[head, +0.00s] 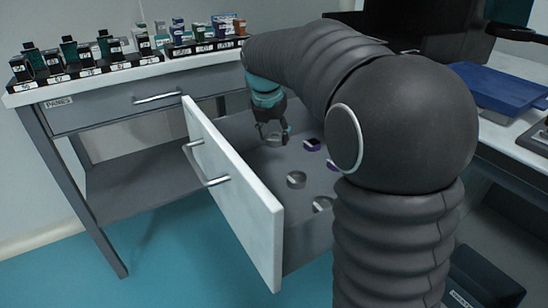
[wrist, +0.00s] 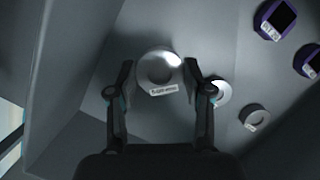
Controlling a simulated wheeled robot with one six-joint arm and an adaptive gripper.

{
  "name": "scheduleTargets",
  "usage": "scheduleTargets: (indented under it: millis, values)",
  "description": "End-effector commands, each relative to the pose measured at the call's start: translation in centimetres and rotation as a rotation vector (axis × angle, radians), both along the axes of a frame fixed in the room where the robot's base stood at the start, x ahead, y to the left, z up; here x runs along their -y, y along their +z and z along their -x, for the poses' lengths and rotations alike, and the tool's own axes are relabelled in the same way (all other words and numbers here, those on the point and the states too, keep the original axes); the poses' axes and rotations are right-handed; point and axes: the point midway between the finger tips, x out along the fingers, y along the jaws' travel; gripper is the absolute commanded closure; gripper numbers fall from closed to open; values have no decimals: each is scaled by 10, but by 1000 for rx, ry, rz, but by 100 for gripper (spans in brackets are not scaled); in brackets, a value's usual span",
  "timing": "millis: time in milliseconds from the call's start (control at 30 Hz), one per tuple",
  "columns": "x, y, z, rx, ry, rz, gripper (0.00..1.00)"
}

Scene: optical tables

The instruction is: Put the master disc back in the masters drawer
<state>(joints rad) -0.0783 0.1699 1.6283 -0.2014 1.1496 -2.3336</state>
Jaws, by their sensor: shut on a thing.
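My gripper (head: 272,134) reaches down inside the open drawer (head: 235,185), near its back left part. It is shut on a silver disc (wrist: 160,72), the master disc, which has a hollow in its top and a white label on its edge. In the wrist view the two fingers (wrist: 160,80) press on its left and right sides. The disc also shows small under the fingers in the head view (head: 274,140). I cannot tell whether it touches the drawer floor. The label's words are too blurred to read.
Other silver discs (head: 297,180) (wrist: 256,118) lie in the drawer, one (wrist: 220,93) close beside the right finger. A blue case (head: 495,85) rests on the right table.

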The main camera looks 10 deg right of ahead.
Motion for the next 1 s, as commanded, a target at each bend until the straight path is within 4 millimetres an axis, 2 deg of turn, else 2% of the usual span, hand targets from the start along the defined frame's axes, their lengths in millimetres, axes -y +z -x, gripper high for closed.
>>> scheduleTargets:
  millis: [33,267,500,933,967,1000]
  values:
    - [0,-9,0,-1,0,0,100]
    - [0,-24,0,0,-1,1,100]
    - [0,-54,0,-2,-1,1,100]
    - [0,-60,0,1,0,1,100]
    - [0,-60,0,0,0,0,42]
    - [0,-60,0,0,0,0,32]
